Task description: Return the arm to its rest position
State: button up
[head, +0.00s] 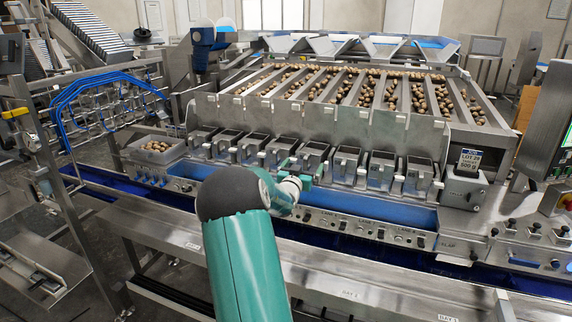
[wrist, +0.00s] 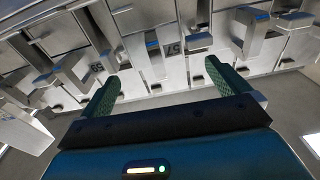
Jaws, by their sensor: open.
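My teal arm reaches forward from the bottom middle of the head view. My gripper (head: 298,170) is in front of the row of metal hoppers (head: 312,158), near its middle, and is partly hidden by my own wrist. In the wrist view my gripper (wrist: 160,78) has its two green ribbed fingers spread wide apart, with nothing held between them. Metal hopper fronts with numbered labels (wrist: 173,49) lie beyond the fingertips. I cannot tell whether a finger touches a hopper.
A clear tray of brown round items (head: 157,143) stands left of the hoppers. A blue belt (head: 400,214) runs below them. A steel ledge (head: 350,270) crosses in front. Lanes of brown items (head: 365,92) lie behind.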

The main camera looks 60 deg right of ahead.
jog(key=shift+r, duration=0.1)
jog(key=w+a+r+n+t+y, duration=0.1)
jog(key=w+a+r+t+y, duration=0.15)
jog(key=w+a, duration=0.45)
jog(key=w+a+r+n+t+y, duration=0.2)
jog(key=w+a+t+y, duration=0.15)
jog(key=a, duration=0.55)
jog(key=w+a+r+n+t+y, duration=0.1)
jog(key=w+a+n+y, duration=0.15)
jog(key=a, duration=0.85)
jog(key=w+a+r+n+y, duration=0.15)
jog(key=a+y, duration=0.25)
jog(key=a, duration=0.7)
jog(key=s+a+n+g+y, duration=0.1)
jog(key=s+a+n+y, duration=0.25)
jog(key=a, duration=0.65)
jog(key=s+a+n+y, duration=0.2)
jog(key=s+a, duration=0.2)
jog(key=a, duration=0.6)
jog(key=s+a+f+n+g, duration=0.1)
jog(key=s+a, duration=0.4)
jog(key=s, duration=0.2)
jog(key=s+a+f+n+g, duration=0.2)
jog(key=s+a, duration=0.3)
jog(key=s, duration=0.2)
jog(key=shift+s+f+g+y, duration=0.3)
jog(key=shift+y, duration=0.1)
